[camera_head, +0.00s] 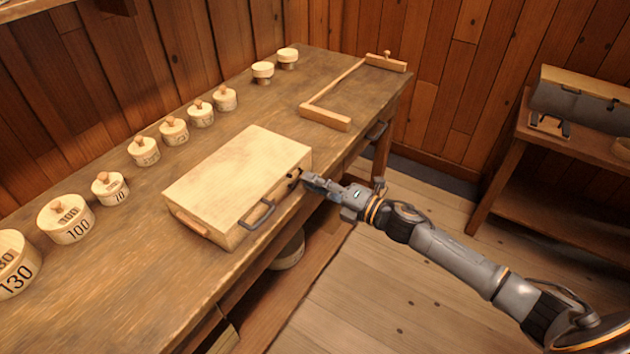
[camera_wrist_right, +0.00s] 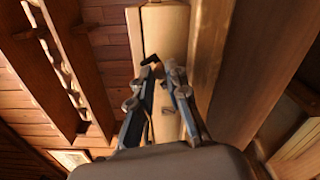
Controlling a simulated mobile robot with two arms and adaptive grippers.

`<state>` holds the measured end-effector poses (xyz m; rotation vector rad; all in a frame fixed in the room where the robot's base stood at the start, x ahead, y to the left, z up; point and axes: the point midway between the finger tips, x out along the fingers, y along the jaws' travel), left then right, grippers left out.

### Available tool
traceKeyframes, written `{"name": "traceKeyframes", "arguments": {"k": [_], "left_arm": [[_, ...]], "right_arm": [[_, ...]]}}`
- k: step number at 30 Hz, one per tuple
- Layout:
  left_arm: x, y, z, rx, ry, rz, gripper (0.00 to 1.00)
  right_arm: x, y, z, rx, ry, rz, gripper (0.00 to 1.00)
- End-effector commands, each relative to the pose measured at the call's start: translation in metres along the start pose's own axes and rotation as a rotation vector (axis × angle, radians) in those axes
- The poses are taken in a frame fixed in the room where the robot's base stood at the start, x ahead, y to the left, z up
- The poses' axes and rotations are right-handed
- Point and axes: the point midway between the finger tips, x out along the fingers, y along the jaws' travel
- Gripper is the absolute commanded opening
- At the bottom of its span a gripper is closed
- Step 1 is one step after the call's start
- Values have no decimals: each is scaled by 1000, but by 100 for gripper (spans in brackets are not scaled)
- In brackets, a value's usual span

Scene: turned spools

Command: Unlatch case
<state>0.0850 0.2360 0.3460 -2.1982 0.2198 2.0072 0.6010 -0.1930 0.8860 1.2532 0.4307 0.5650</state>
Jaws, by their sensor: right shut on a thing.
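The case (camera_head: 238,178) is a pale wooden box lying flat on the workbench with its lid down. A dark handle (camera_head: 258,214) is on its front side, and a wooden grip (camera_head: 191,222) is on its left end. A small dark latch (camera_head: 294,177) is on the front near the right corner. My right gripper (camera_head: 305,180) is at this latch and shut on it, partly hiding it. In the right wrist view, the fingers (camera_wrist_right: 164,76) meet at the dark latch (camera_wrist_right: 151,61) against the pale case (camera_wrist_right: 166,32). My left gripper is not in view.
Several round numbered wooden boxes, one marked 100 (camera_head: 67,221), line the back of the workbench (camera_head: 120,290). A wooden clamp-like frame (camera_head: 325,117) lies beyond the case. A side table (camera_head: 550,150) with a grey-sided chest (camera_head: 580,100) stands right. Open floor lies before the workbench.

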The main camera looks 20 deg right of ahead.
Motion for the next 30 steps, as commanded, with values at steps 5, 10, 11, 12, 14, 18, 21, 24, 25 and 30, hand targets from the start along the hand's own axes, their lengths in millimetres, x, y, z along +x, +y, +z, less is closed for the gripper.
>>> {"name": "traceKeyframes", "arguments": {"k": [5, 10, 11, 12, 14, 18, 21, 24, 25, 30], "left_arm": [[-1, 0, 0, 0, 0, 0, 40], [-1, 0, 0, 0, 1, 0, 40], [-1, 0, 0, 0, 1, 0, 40], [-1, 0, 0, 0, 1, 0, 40], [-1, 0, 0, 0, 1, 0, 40], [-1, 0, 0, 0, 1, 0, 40], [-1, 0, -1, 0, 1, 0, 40], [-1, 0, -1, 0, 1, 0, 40], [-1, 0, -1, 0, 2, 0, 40], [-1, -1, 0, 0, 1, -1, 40]], "right_arm": [[0, 0, 1, 20, -1, 0, 0], [0, -1, 1, 24, -2, 0, 0], [0, -1, 1, 24, -2, 0, 0], [0, -1, 1, 23, -2, 0, 0], [0, -1, 1, 23, -1, 0, 0], [0, -1, 1, 23, -1, 0, 28], [0, -1, 0, 23, -1, 0, 39], [0, -1, 0, 23, -1, 0, 39], [0, -1, 0, 22, -1, 0, 39], [-2, -1, 0, 23, 0, -1, 39]]}}
